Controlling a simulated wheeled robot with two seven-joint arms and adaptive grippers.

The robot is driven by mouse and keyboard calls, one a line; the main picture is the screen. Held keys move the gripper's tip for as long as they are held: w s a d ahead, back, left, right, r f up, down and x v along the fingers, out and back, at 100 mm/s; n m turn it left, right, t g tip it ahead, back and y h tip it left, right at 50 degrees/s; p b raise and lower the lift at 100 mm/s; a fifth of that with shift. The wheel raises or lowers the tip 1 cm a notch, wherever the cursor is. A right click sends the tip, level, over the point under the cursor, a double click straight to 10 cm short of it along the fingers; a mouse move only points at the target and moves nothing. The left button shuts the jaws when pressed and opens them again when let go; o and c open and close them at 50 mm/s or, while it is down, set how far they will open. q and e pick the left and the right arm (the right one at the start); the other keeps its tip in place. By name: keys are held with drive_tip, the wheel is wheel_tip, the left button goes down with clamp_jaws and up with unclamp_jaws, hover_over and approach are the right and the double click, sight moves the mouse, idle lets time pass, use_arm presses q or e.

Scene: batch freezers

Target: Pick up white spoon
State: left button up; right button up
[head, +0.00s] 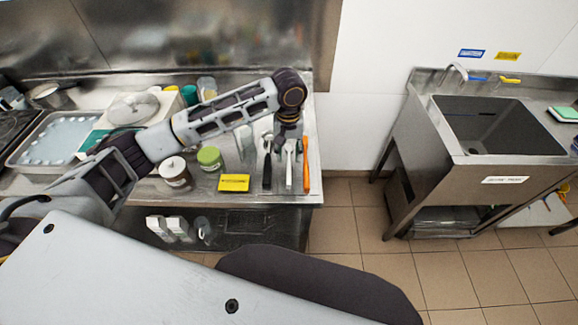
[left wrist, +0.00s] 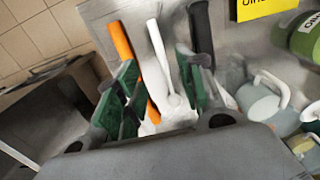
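The white spoon (head: 289,172) lies on the steel counter between a black-handled utensil (head: 267,172) and an orange-handled one (head: 306,170). My left gripper (head: 288,132) points down over the far end of these utensils. In the left wrist view, the white spoon (left wrist: 158,52) shows in the gap between the green-padded fingers of my left gripper (left wrist: 155,90), which are apart. The orange handle (left wrist: 123,42) shows near one finger and the black handle (left wrist: 201,28) near the other. The fingers' height above the spoon is hard to tell. My right gripper is out of view.
A yellow sign (head: 234,183), a green-lidded jar (head: 209,158) and a white-lidded jar (head: 173,171) stand left of the utensils. A metal tray (head: 42,160) is farther left. A steel sink (head: 490,130) stands right, across open floor.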

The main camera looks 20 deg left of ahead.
use_arm(q)
hover_over(289, 172)
drive_tip(key=shift+f, duration=2.3)
drive_tip(key=shift+f+p, duration=0.5)
drive_tip(key=shift+f, duration=2.1)
clamp_jaws()
